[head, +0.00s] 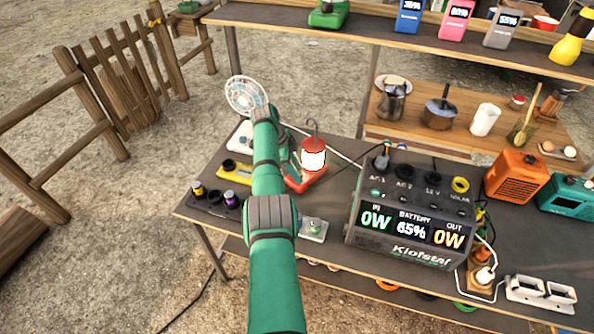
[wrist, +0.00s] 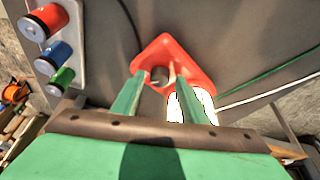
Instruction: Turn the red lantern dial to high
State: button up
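The red lantern (head: 313,158) stands on the table just right of my arm in the head view, its globe glowing white. In the wrist view its red base (wrist: 177,50) carries a small grey dial (wrist: 160,74). The lit globe (wrist: 205,103) shows partly behind my right finger. My gripper (wrist: 161,78) is open, with its two green fingers apart and their tips on either side of the dial. I cannot tell whether they touch it. The dial's markings are not readable. In the head view my own arm hides the gripper and part of the base.
A power station (head: 412,215) stands right of the lantern. A small plate with a green knob (head: 313,227) lies in front. A yellow strip (head: 233,173) and dark tray (head: 215,203) lie left. A white fan (head: 246,95) is behind my arm. Cables run beside the lantern.

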jog(key=shift+a+r, duration=0.1)
jog(key=shift+a, duration=0.15)
jog(key=v, duration=1)
jog(key=shift+r, duration=0.25)
jog(key=shift+w+a, duration=0.1)
